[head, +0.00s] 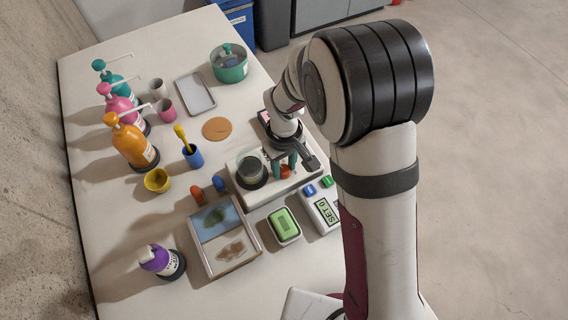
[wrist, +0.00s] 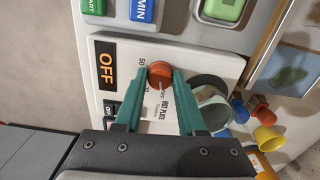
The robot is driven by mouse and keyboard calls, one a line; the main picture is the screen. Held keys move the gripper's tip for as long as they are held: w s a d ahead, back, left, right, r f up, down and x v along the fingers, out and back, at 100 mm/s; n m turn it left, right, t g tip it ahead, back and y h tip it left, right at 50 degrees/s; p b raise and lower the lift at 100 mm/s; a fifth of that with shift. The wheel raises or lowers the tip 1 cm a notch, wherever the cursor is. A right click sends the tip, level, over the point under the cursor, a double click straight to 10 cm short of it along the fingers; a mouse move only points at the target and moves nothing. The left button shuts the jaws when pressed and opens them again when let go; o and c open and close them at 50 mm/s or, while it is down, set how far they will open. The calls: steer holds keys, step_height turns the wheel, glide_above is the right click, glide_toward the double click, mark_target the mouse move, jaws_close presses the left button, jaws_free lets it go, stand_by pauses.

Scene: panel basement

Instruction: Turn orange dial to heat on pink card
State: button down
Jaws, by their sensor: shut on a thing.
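The orange dial (wrist: 159,73) is on the front of a white hot plate (wrist: 205,60), near a display (wrist: 107,67) that reads OFF. The dial also shows in the head view (head: 286,171). My gripper (wrist: 158,76) has its teal fingertips on both sides of the dial, shut on it. A glass beaker (head: 250,170) stands on the plate's round dark top. A pink-edged card (head: 264,116) shows partly behind my wrist in the head view; its writing is hidden or too small to read.
A timer (head: 325,209) reading SET 0, with a blue and a green button, is beside the hot plate. A green block in a dish (head: 284,224) and a picture tray (head: 247,261) lie nearby. Pump bottles (head: 134,146) and cups stand on the left.

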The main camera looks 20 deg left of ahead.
mark_target(283, 169)
steer(key=shift+m, duration=0.4)
steer(key=m, duration=0.3)
steer(key=shift+m, duration=0.4)
steer(key=shift+a+m, duration=0.1)
steer(key=shift+m, duration=2)
steer(key=c, duration=0.5)
jaws_free()
step_height(283, 169, up, 16)
